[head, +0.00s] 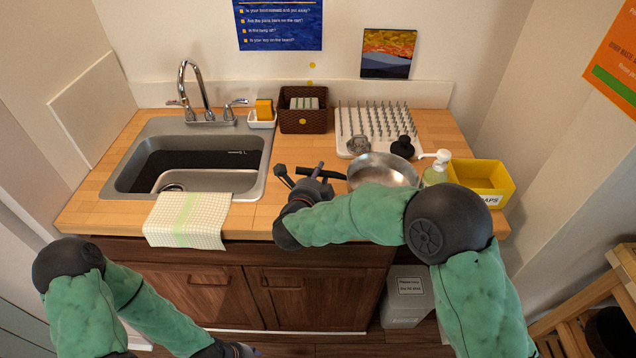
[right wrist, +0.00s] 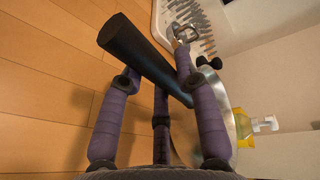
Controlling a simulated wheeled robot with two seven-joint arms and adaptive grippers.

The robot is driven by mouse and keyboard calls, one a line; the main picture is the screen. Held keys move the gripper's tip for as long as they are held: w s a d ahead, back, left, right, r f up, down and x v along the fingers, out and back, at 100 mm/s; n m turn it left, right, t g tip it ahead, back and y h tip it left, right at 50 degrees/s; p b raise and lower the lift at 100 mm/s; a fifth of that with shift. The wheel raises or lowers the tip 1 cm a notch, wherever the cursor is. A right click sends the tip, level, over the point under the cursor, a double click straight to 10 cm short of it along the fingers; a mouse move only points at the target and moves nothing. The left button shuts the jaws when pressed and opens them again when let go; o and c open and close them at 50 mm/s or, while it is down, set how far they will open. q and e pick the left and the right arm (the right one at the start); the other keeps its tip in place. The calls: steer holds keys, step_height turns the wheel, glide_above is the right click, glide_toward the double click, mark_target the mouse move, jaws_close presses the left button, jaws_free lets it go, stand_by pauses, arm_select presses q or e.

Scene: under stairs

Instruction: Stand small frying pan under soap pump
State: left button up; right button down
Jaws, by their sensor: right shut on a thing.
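The small frying pan (head: 384,171) is a shiny metal bowl with a black handle, at the right of the wooden counter, left of the soap pump (head: 436,168). Its open side faces up; I cannot tell whether its base touches the counter. My right gripper (head: 314,176) is shut on the black handle (right wrist: 145,55), seen between its purple fingers (right wrist: 160,76) in the right wrist view. The pump is a pale green bottle with a white head, partly hidden by my right arm; it also shows in the right wrist view (right wrist: 268,123). My left gripper (head: 238,350) is low, cut by the bottom edge.
A yellow box (head: 482,180) stands right of the pump. Behind the pan is a white spiked drying rack (head: 372,125) with small items on it. A brown basket (head: 303,110) stands at the back. The sink (head: 190,160) and a cloth (head: 186,220) are left.

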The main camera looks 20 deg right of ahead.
steer(key=shift+f+b, duration=0.3)
steer(key=shift+f, duration=0.7)
steer(key=shift+f, duration=0.15)
steer(key=c, duration=0.9)
jaws_free()
steer(key=shift+f, duration=0.1)
steer(key=shift+r, duration=0.25)
steer(key=p+v, duration=0.3)
steer(key=v, duration=0.8)
steer(key=shift+s+a, duration=0.1)
steer(key=shift+a, duration=0.05)
steer(key=shift+s+a, duration=0.15)
steer(key=shift+s, duration=0.2)
